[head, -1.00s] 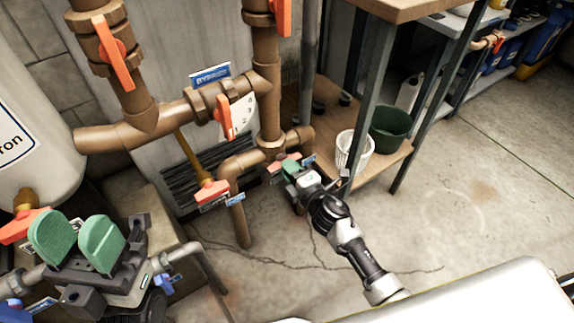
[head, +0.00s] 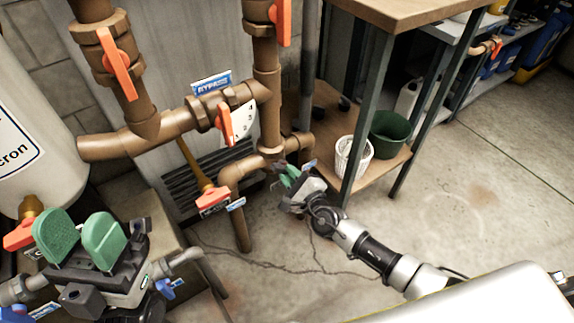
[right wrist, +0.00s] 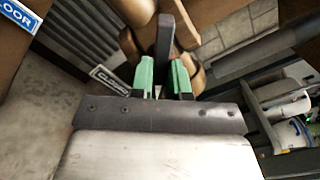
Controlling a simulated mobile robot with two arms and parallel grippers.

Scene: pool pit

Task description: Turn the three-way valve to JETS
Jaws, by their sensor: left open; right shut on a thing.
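The brown three-way valve (head: 272,152) sits low on the pipework in the middle of the head view. My right gripper (head: 287,174) is at it, its green fingertips on its handle. In the right wrist view, the two green fingers (right wrist: 164,78) stand on either side of a dark upright handle (right wrist: 164,40) and are shut on it. A small blue label (head: 308,166) is beside the gripper; its text is too small to read. The wrist view shows a "FLOOR" label (right wrist: 18,14) and another partly legible label (right wrist: 110,80). My left gripper (head: 78,240) is open and empty at lower left.
Orange-handled valves (head: 224,125) sit on the brown pipes above, one near a blue bypass sign (head: 211,82). A shelf (head: 385,172) with a white basket (head: 352,158) and green bucket (head: 390,134) stands right of my right gripper. The concrete floor is clear at right.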

